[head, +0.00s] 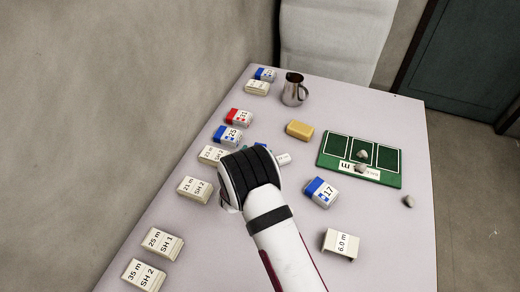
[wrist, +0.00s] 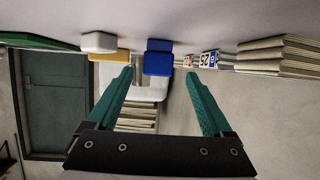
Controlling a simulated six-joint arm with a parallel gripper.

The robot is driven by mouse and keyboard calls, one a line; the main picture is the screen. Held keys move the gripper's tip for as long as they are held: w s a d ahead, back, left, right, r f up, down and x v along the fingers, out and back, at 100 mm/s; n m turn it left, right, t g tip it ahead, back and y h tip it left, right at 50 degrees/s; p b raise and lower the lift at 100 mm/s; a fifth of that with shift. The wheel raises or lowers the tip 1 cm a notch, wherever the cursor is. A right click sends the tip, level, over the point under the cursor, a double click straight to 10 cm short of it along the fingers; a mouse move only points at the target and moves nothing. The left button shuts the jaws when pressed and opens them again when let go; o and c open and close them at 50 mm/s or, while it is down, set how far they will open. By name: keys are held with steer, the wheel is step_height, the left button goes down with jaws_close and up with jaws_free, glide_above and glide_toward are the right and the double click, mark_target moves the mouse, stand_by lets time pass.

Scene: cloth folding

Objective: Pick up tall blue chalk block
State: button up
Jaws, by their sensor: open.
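The blue block (wrist: 158,58) stands in the middle of the wrist view, which is upside down. My gripper (wrist: 160,68) has its two teal fingers spread wide, with the block seen between the tips. The block appears just beyond the fingertips, and I cannot tell whether it lies within their reach. Nothing is held. In the head view my arm hides the fingers and most of this spot. Only a small blue patch (head: 260,146) shows behind the wrist, possibly the block.
Labelled blocks line the table's left side, including a red one (head: 238,117) and blue one (head: 227,135). A yellow block (head: 299,130), metal jug (head: 293,90), green tray (head: 390,180) with stones, and blue-white block (head: 321,192) stand around.

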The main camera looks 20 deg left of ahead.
steer(key=x, duration=0.4)
steer(key=shift+w+d+r, duration=0.1)
jaws_close()
